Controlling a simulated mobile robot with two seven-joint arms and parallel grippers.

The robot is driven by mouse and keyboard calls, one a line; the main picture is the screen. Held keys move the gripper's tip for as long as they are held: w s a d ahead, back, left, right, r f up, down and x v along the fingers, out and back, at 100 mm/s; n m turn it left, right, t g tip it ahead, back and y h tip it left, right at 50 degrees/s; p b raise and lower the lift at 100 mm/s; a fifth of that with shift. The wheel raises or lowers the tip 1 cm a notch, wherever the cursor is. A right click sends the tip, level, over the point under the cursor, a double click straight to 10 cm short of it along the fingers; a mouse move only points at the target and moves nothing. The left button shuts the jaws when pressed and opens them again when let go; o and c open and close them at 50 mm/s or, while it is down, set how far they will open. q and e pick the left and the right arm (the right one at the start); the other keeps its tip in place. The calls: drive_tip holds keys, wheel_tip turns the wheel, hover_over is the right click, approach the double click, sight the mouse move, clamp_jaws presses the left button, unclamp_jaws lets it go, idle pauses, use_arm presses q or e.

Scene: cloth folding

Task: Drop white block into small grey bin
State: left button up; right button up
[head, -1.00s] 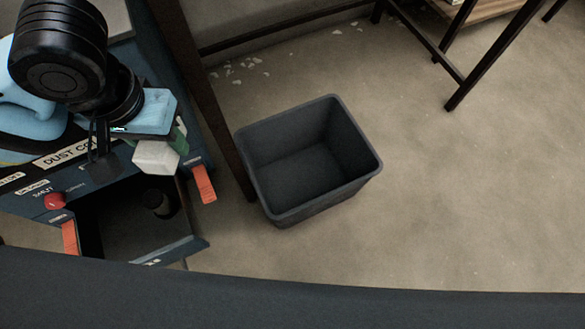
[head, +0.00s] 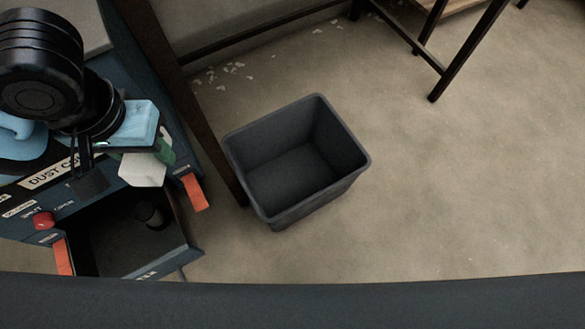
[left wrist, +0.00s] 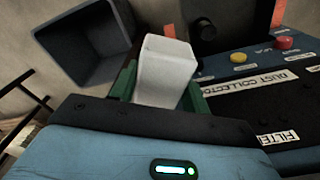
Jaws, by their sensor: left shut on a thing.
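The white block (head: 143,169) is held by my left gripper (head: 163,156), over the edge of the dark blue dust collector in the head view. In the left wrist view the white block (left wrist: 165,71) stands between the green fingers of my left gripper (left wrist: 158,85), which are shut on it. The small grey bin (head: 335,190) stands on the floor to the right of the gripper, apart from it, and looks empty. The bin also shows in the left wrist view (left wrist: 84,45), left of the block. My right gripper is out of view.
The dust collector (head: 30,205) has a red button, orange handles (head: 194,192) and an open dark compartment below the gripper. A dark table leg (head: 205,140) stands between the dust collector and the bin. The floor (head: 460,190) right of the bin is clear.

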use_arm(q)
drive_tip(key=shift+s+r+p, duration=0.1)
drive_tip(key=shift+r+p, duration=0.3)
drive_tip(key=shift+p, duration=0.1)
wheel_tip(320, 180, up, 12)
drive_tip(key=s+p, duration=0.1)
drive_tip(key=p, duration=0.9)
drive_tip(key=shift+s+f, duration=0.15)
